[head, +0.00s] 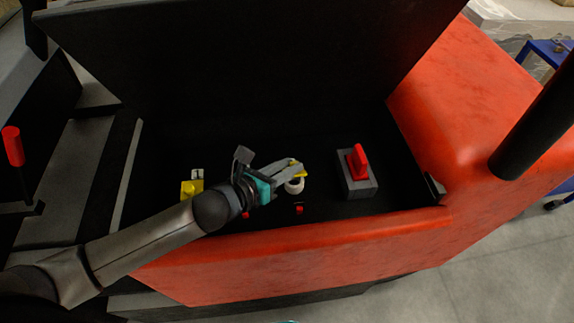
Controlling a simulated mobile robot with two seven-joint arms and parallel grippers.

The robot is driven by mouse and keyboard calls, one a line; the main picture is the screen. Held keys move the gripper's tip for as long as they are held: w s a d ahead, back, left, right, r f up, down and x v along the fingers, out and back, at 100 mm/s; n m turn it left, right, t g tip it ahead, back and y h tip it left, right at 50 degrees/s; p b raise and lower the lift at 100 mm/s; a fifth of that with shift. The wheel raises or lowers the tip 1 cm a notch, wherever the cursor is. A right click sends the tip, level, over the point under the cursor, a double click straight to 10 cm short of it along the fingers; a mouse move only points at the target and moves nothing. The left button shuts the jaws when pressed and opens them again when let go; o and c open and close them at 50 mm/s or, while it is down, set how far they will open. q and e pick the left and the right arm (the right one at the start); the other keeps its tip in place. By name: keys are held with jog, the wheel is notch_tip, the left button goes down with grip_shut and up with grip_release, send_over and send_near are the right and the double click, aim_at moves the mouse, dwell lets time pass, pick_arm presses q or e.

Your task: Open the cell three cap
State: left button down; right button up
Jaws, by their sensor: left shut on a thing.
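My left gripper (298,169) reaches from the left into the dark open compartment (330,130) of the red nosecone. It is shut on a small yellow cap (299,172), mostly hidden by the fingers. A white ring-shaped opening (294,187) lies just below the fingertips. I cannot tell whether the cap still touches it. To the left, a yellow piece (191,188) with a white part above it sits in the compartment. Cell numbers are not readable. My right gripper is not in view.
A grey box with a red lever (358,161) stands right of my gripper. Small red pieces (299,209) lie near the front wall. The raised black lid (250,60) rises behind, and the red front rim (300,250) borders the compartment.

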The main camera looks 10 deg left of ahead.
pick_arm(q)
jog(key=shift+w+a+r+n+g+p, duration=0.2)
jog(key=shift+w+r+n+g+p, duration=0.35)
jog(key=shift+p, duration=1.55)
jog(key=shift+w+a+r+n+g+p, duration=0.2)
jog(key=shift+w+g+p, duration=0.4)
jog(key=shift+p, duration=1.45)
jog(key=shift+w+a+f+n+g+p, duration=0.15)
jog(key=shift+w+n+g+p, duration=0.25)
jog(key=shift+g+p, duration=0.7)
jog(key=shift+w+a+f+n+g+p, duration=0.15)
jog(key=shift+w+n+g+p, duration=0.15)
jog(key=shift+p, duration=0.35)
jog(key=c, duration=0.7)
grip_release()
jog(key=p+v, duration=0.1)
jog(key=v, duration=0.6)
jog(key=p+v, duration=0.2)
jog(key=v, duration=0.6)
jog(key=shift+a+p, duration=0.3)
jog(key=shift+a, duration=0.05)
jog(key=shift+w, duration=0.1)
